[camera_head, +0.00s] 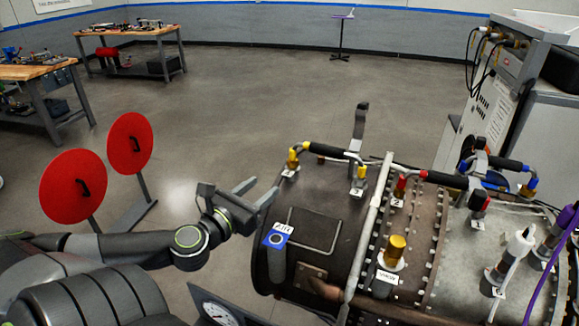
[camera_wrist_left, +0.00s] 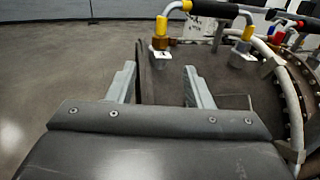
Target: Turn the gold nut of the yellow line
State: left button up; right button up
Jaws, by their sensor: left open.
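The yellow line (camera_head: 326,150) is a short pipe with yellow bends and a black sleeve, on top of the turbine casing (camera_head: 320,230). A gold nut (camera_head: 291,168) sits at the foot of its left end; in the left wrist view this nut (camera_wrist_left: 160,44) shows beyond the fingers. My right gripper is not in view.
A red and a blue-ended line (camera_head: 460,180) lies to the right. A larger gold cylinder (camera_head: 397,248) stands on the casing. Red discs (camera_head: 72,186) on stands are at left, workbenches (camera_head: 130,35) behind. Open floor (camera_head: 240,90) lies beyond the casing.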

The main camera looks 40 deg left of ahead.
aim_at(289, 165)
pick_arm(q)
jog(key=w, duration=0.3)
jog(key=shift+w+a, duration=0.3)
jog(key=w, duration=0.4)
jog(key=w+a, duration=0.1)
jog(key=w, duration=0.1)
jog(key=shift+w+r+p, duration=0.1)
jog(key=shift+w+p, duration=0.2)
jog(key=shift+p, duration=0.1)
jog(key=shift+w, duration=0.55)
jog(key=shift+w+a, duration=0.1)
jog(key=shift+w, duration=0.1)
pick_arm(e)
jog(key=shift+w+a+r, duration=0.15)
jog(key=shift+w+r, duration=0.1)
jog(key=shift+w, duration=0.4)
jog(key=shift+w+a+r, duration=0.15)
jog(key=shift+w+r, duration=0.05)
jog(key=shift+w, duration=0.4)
pick_arm(q)
jog(key=c, duration=1)
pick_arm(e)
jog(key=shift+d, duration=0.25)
